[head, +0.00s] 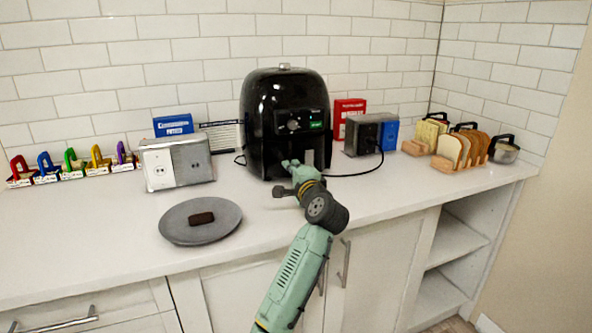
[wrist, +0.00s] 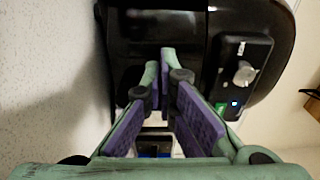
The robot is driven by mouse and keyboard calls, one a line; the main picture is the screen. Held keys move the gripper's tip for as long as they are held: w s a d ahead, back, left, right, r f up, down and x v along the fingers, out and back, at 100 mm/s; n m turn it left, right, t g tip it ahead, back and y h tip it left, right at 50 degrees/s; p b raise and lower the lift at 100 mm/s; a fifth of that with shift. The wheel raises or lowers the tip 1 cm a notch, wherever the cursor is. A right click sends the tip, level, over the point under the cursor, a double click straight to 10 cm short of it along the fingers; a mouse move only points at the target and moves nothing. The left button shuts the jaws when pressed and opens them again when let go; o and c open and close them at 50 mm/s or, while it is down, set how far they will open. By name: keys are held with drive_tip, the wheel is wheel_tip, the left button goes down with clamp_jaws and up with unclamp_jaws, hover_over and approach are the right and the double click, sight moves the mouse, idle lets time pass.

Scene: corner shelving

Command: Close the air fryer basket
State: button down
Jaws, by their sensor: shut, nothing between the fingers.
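The black air fryer (head: 285,95) stands upright on the counter against the tiled wall, with a dial and a small green-lit display on its front. Its lower front, where the basket sits, is partly hidden by my gripper (head: 290,164). I cannot tell how far the basket is in. In the wrist view the air fryer (wrist: 252,45) appears turned sideways, with its knob and lit display to the right. My gripper (wrist: 160,65) is shut and empty, its fingertips close in front of the dark lower front; contact is unclear.
A silver outlet box (head: 176,162) stands left of the fryer. A dark toaster-like box (head: 368,134) and a bread rack (head: 463,150) stand right. Counter in front of the fryer is mostly clear.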

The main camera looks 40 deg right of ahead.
drive_tip(key=b+v, duration=0.3)
drive_tip(key=v, duration=0.7)
drive_tip(key=shift+s, duration=0.2)
